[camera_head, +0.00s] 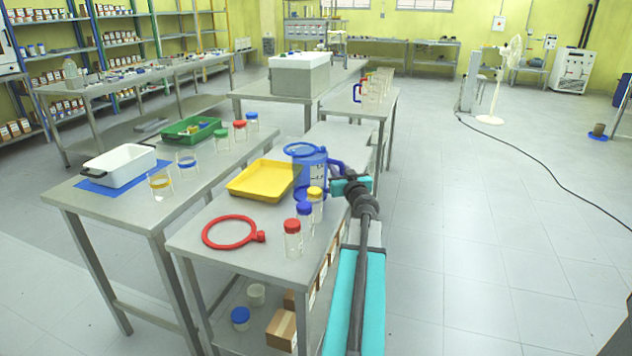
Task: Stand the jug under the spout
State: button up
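A clear jug with a blue lid, blue base and blue handle (309,172) stands upright on the near right table, beside the yellow tray. My gripper (342,184) is at the right side of this jug, by its handle. The fingers overlap the handle in the picture, and I cannot tell whether they are open or closed on it. Another jug-like vessel with a red and blue handle (358,91) stands on a table farther back. I cannot make out a spout in this view.
The table (200,246) also bears a yellow tray (262,181), a red ring (230,232) and jars with red (293,239), blue (304,224) and yellow lids (315,203). A left table holds a white tub (120,167) and green tray (191,131). Floor at right is open, crossed by a cable.

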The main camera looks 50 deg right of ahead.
jog(key=shift+w+d, duration=0.1)
jog(key=shift+w, duration=0.05)
jog(key=shift+c, duration=0.2)
dwell(0.3)
grip_shut()
